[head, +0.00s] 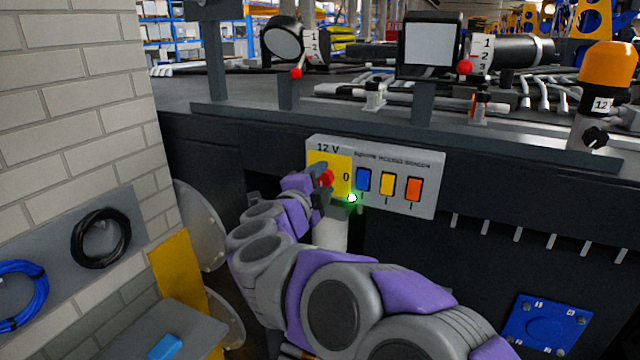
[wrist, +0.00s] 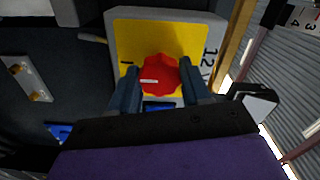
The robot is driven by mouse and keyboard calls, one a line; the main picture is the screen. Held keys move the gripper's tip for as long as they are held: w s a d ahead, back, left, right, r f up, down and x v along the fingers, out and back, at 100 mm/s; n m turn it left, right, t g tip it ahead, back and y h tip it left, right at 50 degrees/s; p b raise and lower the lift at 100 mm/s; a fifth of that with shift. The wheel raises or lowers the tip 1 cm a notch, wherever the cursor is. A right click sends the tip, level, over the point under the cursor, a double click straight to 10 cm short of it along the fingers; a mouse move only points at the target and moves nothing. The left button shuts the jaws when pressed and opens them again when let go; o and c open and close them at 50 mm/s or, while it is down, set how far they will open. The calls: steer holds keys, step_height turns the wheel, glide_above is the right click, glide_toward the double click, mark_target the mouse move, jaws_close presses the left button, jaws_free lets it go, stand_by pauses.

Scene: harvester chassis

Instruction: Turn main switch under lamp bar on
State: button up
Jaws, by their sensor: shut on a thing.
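The main switch is a red rotary knob (head: 326,178) on the yellow field of a grey 12 V panel (head: 425,200), under the lamp bar (head: 400,115). In the wrist view the red knob (wrist: 160,75) has a white pointer mark and sits between my gripper's two fingers (wrist: 160,82). My gripper (head: 322,182) is shut on the knob, one finger on each side. A "0" shows right of the knob in the head view. A "I" mark shows on the yellow field (wrist: 130,33) in the wrist view. My gripper partly hides the left of the panel.
Blue, yellow and orange switches (head: 387,185) sit right of the knob, with a small green light (head: 352,197) below. Two lamps (head: 430,45) stand above the bar. A brick wall (head: 70,90) and a yellow plate (head: 178,280) stand at left.

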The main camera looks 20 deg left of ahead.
steer(key=shift+f, duration=0.3)
steer(key=o, duration=1.1)
steer(key=shift+r, duration=0.15)
steer(key=shift+c, duration=0.2)
steer(key=shift+s, duration=0.15)
steer(key=s+a, duration=0.1)
steer(key=s, duration=1.6)
steer(key=shift+a, duration=0.3)
steer(key=shift+w, duration=0.1)
